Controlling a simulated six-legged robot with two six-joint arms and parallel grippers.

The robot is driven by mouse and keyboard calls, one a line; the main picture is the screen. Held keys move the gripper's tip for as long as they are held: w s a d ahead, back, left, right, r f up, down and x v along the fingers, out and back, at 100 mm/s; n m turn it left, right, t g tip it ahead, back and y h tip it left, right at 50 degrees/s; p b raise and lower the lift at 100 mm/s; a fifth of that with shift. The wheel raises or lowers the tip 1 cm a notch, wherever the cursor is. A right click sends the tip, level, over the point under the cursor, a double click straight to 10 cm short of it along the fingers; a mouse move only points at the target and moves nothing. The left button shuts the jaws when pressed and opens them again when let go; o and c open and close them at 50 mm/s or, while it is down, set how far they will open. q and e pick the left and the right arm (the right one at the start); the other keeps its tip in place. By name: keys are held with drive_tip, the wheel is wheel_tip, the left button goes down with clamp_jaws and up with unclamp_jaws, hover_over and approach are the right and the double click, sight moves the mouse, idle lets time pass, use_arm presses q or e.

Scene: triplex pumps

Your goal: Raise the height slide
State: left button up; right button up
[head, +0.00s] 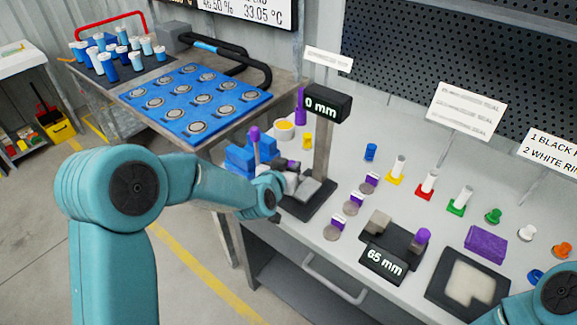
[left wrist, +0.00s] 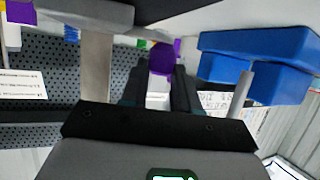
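The height gauge has a black display (head: 318,103) reading 0 mm, a grey upright post (head: 324,146) and a dark base with a light plate (head: 311,191). A purple knob (head: 293,165) sits low beside the post, likely the height slide's handle. My left gripper (head: 290,181) is at this knob, partly hidden by its own wrist in the head view. In the left wrist view, its two dark fingers (left wrist: 160,88) stand apart, with a purple knob (left wrist: 163,57) between or just beyond their tips. I cannot tell whether they grip it. My right gripper is out of view.
Blue blocks (head: 240,158) and a purple-topped rod lie left of the gauge, close to my left wrist. A 65 mm gauge (head: 382,262) and several small parts stand to the right. A blue tray (head: 195,102) is on the bench behind.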

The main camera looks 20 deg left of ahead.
use_arm(q)
wheel_tip(320, 180, up, 13)
drive_tip(key=p, duration=0.8)
drive_tip(key=shift+r, duration=0.2)
clamp_jaws()
drive_tip(key=shift+w, duration=0.1)
drive_tip(key=shift+r, duration=0.1)
drive_tip(key=o, duration=0.7)
unclamp_jaws()
drive_tip(key=shift+o, duration=1.4)
drive_tip(key=v, duration=1.6)
drive_tip(key=shift+s, duration=0.25)
